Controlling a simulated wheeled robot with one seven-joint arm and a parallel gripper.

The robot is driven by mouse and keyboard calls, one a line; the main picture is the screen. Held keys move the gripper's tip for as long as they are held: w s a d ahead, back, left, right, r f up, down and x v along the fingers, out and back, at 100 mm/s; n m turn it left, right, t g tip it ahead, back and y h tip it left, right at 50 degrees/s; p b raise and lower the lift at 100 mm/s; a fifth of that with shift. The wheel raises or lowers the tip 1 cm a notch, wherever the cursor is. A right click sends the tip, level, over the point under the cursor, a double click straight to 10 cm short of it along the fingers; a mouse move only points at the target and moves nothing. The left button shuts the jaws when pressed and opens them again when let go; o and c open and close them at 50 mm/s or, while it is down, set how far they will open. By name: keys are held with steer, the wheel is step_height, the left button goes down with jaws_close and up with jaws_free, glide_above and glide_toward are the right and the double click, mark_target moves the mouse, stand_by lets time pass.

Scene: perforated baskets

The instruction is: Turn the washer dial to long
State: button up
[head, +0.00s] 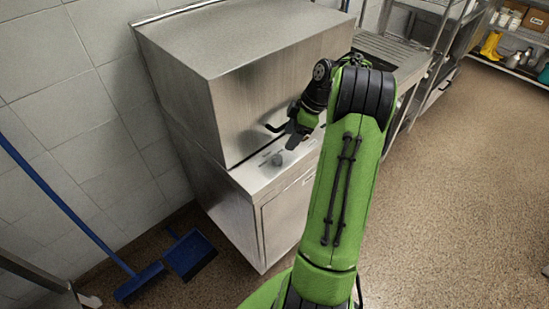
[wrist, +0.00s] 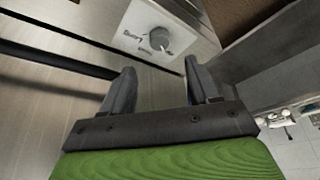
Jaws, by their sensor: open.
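The washer (head: 225,80) is a brushed steel box with a control panel (head: 262,172) on its front. A grey round dial (wrist: 159,38) sits on a pale panel in the wrist view, with small dark labels beside it that I cannot read reliably. The dial also shows in the head view (head: 277,159), just below my gripper. My gripper (wrist: 158,78) is open, with nothing between its two dark fingers. In the wrist view the dial lies beyond the fingertips, roughly in line with the gap between them, and looks apart from them.
A dark handle (head: 274,128) sticks out of the washer close to my gripper. A blue broom (head: 140,280) and dustpan (head: 190,253) are on the floor at left. Metal shelving (head: 430,25) stands at the back right. The floor at right is clear.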

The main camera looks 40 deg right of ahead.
mark_target(277, 157)
steer(key=b+x, duration=0.2)
steer(key=x, duration=0.7)
steer(key=shift+f, duration=0.25)
steer(key=shift+c, duration=0.2)
steer(key=c, duration=1)
